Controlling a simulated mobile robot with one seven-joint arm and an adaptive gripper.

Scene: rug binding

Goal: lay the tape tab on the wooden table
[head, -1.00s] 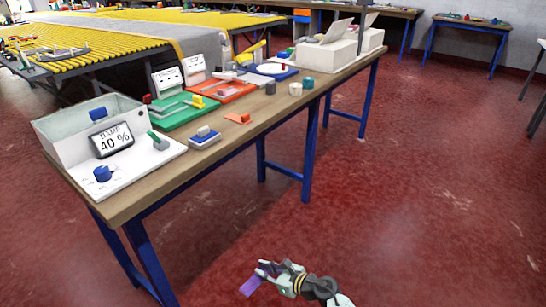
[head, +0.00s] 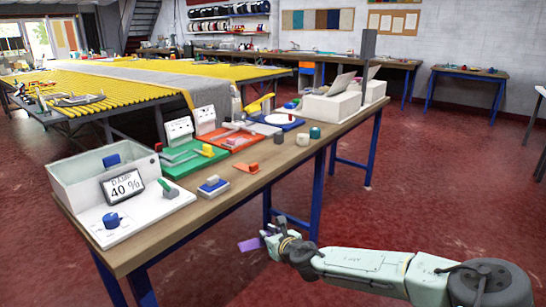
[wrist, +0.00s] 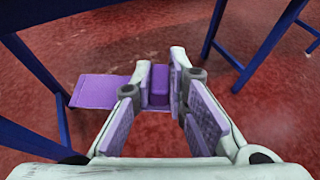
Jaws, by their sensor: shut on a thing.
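My gripper (head: 268,238) hangs over the red floor just beyond the front side of the wooden table (head: 272,157), lower than its top. It is shut on the tape tab (head: 249,244), a flat purple piece that sticks out to the left of the fingers. In the wrist view the tab (wrist: 95,91) reaches out left from a purple block (wrist: 159,86) between the fingertips (wrist: 158,80). The finger pads are purple too. The tab touches nothing but the gripper.
Blue legs (head: 317,195) stand near my gripper. Bare wood lies along the front edge.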

